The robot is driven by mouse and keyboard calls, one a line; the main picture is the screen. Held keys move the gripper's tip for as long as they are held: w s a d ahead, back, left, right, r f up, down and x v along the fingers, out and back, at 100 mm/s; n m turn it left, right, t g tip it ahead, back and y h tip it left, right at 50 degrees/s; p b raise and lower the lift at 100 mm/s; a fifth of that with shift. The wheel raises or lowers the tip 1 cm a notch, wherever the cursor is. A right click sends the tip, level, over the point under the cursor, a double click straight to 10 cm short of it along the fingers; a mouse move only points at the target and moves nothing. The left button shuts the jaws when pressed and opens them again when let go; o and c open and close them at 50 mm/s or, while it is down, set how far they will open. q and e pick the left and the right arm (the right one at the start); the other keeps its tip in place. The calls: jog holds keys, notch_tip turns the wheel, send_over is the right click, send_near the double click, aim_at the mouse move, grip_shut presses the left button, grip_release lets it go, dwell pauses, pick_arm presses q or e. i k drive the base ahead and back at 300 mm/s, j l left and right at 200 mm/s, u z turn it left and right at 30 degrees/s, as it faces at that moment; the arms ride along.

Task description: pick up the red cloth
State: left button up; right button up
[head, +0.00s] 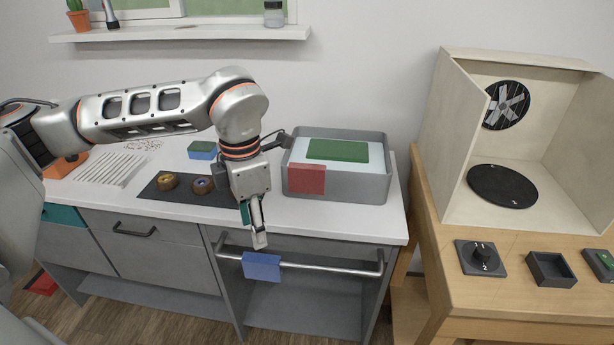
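The red cloth (306,179) hangs over the front rim of a grey tub (370,186), near its left corner. Its front part shows as a flat red square. My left gripper (254,232) points down in front of the counter edge, to the left of and lower than the red cloth, apart from it. Its fingers are seen nearly edge-on, so whether they are open or shut is unclear. No cloth shows between them. My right gripper is not in view.
The tub holds pale liquid and a green piece (337,150). A blue cloth (262,266) hangs on the rail (340,269) just below my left gripper. A dark mat (154,192) with round brown items lies left. A wooden table with an open booth (560,140) stands right.

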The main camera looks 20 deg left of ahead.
aim_at(302, 178)
jog(key=i+j+z, duration=0.25)
jog(key=z, duration=0.15)
jog(key=i+j+z, duration=0.15)
jog(key=j+z, duration=0.25)
jog(key=i+j+z, duration=0.1)
jog(key=j+z, duration=0.3)
jog(key=k+j, duration=0.35)
jog(key=j, duration=0.15)
